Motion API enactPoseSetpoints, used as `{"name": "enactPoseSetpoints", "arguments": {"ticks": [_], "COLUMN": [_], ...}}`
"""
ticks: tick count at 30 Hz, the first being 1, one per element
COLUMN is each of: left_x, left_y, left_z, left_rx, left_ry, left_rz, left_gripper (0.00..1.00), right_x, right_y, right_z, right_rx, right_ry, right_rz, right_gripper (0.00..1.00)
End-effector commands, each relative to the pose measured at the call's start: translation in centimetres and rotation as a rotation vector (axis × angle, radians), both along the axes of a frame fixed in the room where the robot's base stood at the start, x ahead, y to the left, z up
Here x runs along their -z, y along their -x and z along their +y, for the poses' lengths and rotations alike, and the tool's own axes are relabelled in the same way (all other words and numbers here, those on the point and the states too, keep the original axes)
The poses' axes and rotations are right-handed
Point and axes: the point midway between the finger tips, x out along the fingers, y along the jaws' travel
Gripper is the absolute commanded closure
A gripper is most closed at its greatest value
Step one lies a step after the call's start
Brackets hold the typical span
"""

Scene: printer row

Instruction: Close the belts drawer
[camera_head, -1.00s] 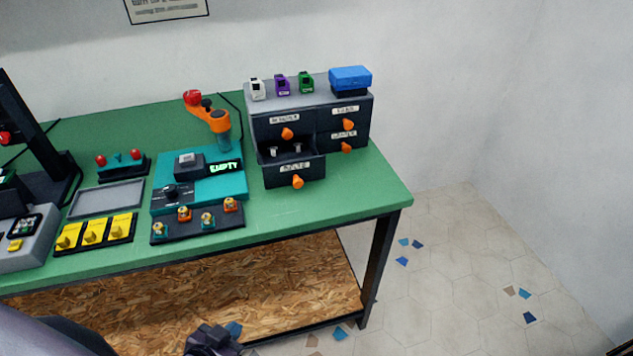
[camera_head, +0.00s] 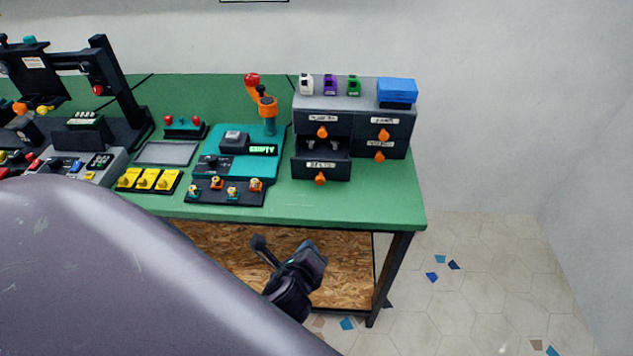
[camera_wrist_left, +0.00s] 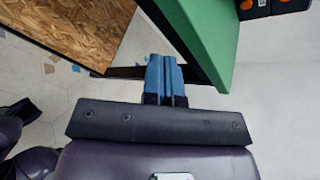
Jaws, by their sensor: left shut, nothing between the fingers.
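The belts drawer (camera_head: 308,170) is the lower left drawer of the dark cabinet (camera_head: 352,100) on the green bench. It stands pulled out, with small light items visible inside and an orange knob (camera_head: 320,179) on its labelled front. My left gripper (camera_head: 312,256) is low in front of the bench, below the top and apart from the drawer. In the left wrist view its blue fingers (camera_wrist_left: 166,78) are together and empty, beside the bench edge. My right gripper is not clearly in view.
The green bench top (camera_head: 375,205) is bare in front of the drawer. A teal device (camera_head: 222,165) and a dark knob panel (camera_head: 245,197) stand left of it. A blue box (camera_head: 397,90) and small coloured items sit on the cabinet. A wooden shelf (camera_head: 215,245) lies below.

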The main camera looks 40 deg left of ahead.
Motion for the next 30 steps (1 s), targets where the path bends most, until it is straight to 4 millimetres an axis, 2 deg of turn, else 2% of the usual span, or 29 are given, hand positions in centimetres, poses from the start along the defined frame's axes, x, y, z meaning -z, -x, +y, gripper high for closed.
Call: {"name": "enactPoseSetpoints", "arguments": {"ticks": [1,6,12,20,30], "left_x": [-1.7,-4.7,-6.6,-6.4,-4.7], "left_y": [-0.5,-1.4,-1.8,-3.3,-8.0], "left_z": [-0.2,-0.3,-0.4,0.4,3.3], "left_rx": [0.031,0.113,0.155,0.162,0.161], "left_ry": [-0.115,-0.484,-0.72,-0.77,-0.765], "left_rz": [0.021,0.122,0.198,0.216,0.215], "left_gripper": [1.0,1.0,1.0,1.0,1.0], "right_x": [-1.0,-2.2,-2.3,-1.8,-2.2], "right_y": [0.0,0.1,0.6,0.9,0.2], "right_z": [0.0,0.0,0.1,0.0,0.0], "right_rx": [0.001,0.003,0.009,0.011,0.004], "right_ry": [-0.001,-0.001,-0.007,-0.008,-0.004], "right_rz": [-0.005,-0.012,0.0,0.012,-0.005], "right_gripper": [0.47,0.47,0.47,0.47,0.47]}}
